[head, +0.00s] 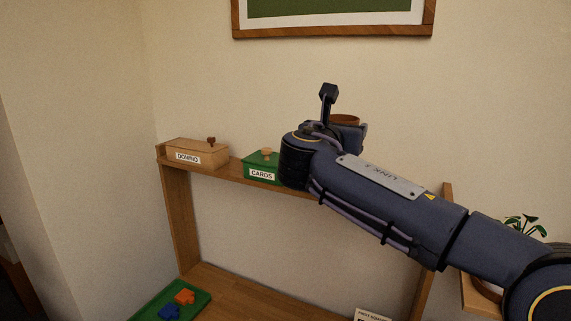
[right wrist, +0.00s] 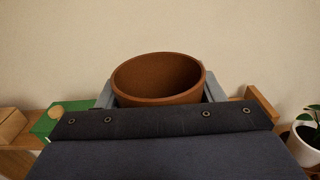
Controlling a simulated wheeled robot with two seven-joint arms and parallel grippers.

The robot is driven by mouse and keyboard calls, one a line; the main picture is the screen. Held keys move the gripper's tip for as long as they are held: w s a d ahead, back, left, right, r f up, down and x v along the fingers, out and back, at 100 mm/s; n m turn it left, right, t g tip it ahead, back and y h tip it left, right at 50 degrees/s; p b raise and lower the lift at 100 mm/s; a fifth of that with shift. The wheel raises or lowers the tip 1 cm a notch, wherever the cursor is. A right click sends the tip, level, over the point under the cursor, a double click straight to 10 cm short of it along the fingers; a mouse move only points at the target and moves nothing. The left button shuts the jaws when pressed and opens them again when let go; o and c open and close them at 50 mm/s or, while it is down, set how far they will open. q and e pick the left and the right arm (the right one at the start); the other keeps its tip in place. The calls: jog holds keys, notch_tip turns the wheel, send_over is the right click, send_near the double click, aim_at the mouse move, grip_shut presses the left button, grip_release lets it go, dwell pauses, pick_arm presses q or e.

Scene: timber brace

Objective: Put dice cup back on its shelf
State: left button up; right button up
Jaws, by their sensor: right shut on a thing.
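The brown dice cup (right wrist: 158,80) is upright in the right wrist view, its open mouth facing up and showing an empty inside. My right gripper (right wrist: 160,92) is shut on it, with a grey finger at each side. In the head view only the cup's rim (head: 345,119) shows behind my right arm. The wooden shelf (head: 232,173) runs along the wall behind and below the arm. My arm hides the shelf's right part, and I cannot tell whether the cup touches the shelf. My left gripper is not in view.
A wooden DOMINO box (head: 196,153) and a green CARDS box (head: 262,167) stand on the shelf's left part. A green tray (head: 196,304) with blue and orange pieces lies below. A potted plant (head: 522,227) stands at the right. A framed picture (head: 333,33) hangs above.

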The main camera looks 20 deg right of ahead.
jog(key=shift+d+r, duration=0.2)
jog(key=shift+d, duration=0.15)
jog(key=w+d+f, duration=0.2)
jog(key=d+f, duration=0.2)
jog(key=w+d+f+p, duration=0.1)
jog(key=w+d+f, duration=0.1)
jog(key=d+f, duration=0.1)
jog(key=w+d+f, duration=0.2)
jog(key=d+f, duration=0.2)
jog(key=f, duration=0.2)
jog(key=shift+w+d, duration=0.35)
jog(key=shift+w, duration=0.05)
jog(key=shift+r, duration=0.1)
jog(key=shift+f, duration=0.25)
jog(key=o, duration=1.1)
